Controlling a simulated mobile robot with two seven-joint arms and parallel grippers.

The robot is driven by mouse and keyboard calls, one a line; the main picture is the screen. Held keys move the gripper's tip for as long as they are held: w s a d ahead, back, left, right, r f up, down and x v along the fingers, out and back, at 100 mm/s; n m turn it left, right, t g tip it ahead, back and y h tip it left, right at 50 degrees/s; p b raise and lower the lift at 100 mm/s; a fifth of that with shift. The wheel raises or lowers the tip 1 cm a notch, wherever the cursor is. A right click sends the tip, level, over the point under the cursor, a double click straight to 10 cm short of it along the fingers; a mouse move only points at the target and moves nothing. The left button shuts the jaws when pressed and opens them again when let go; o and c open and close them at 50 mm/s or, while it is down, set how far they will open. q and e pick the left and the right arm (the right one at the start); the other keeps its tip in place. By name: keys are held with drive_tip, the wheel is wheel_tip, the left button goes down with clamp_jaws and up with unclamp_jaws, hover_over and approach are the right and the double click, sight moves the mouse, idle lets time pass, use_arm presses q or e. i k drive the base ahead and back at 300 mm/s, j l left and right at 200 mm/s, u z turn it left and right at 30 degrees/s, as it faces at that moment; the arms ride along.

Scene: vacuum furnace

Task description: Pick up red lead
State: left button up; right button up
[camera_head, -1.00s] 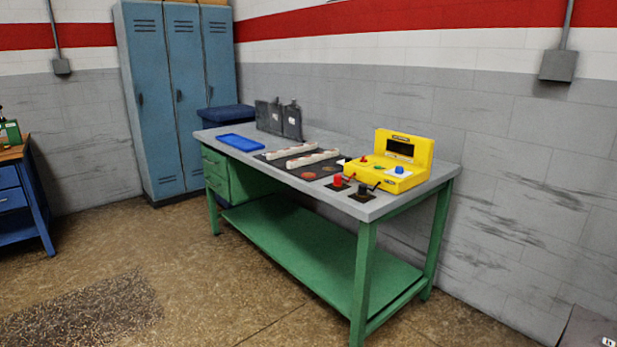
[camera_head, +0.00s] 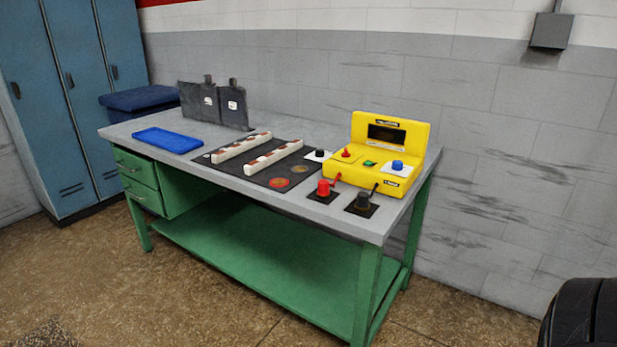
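The red lead (camera_head: 323,187) has a red knob-like end that stands on a dark square pad near the front right edge of the workbench top. A short red cable runs from it toward the yellow meter box (camera_head: 391,132). The similar black lead (camera_head: 362,201) stands on its own dark pad just to the right, with a dark cable to the same box. Neither of my grippers is in view, and nothing touches the red lead.
The green workbench (camera_head: 240,250) has a grey top. A dark mat (camera_head: 255,178) with two white strips, a blue tray (camera_head: 167,140) and two dark upright plates (camera_head: 216,103) lie to the left. Blue lockers (camera_head: 60,90) stand at the left, and open floor lies in front.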

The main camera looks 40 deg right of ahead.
sight(323, 192)
drive_tip(key=i+j+z, duration=0.1)
drive_tip(key=i+z, duration=0.3)
drive_tip(key=i+j+z, duration=0.2)
drive_tip(key=i+z, duration=0.25)
drive_tip(key=i+j+z, duration=0.6)
drive_tip(key=j+z, duration=0.25)
drive_tip(key=l, duration=0.1)
